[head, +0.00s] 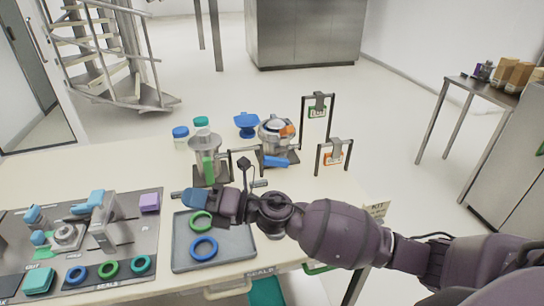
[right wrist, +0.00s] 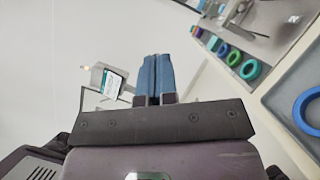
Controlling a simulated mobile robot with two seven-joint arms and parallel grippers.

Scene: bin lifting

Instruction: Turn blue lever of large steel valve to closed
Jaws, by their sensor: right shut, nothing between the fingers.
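My right gripper (head: 194,198) reaches across from the right, over the grey tray, in front of and left of the valve and apart from the lever. Its blue fingertips are together and empty, also in the right wrist view (right wrist: 155,77). The valve does not clearly show there. My left gripper is not in view.
A grey tray (head: 215,262) holds a green ring (head: 200,221) and a blue ring (head: 204,248). A steel panel (head: 20,250) covers the table's left.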

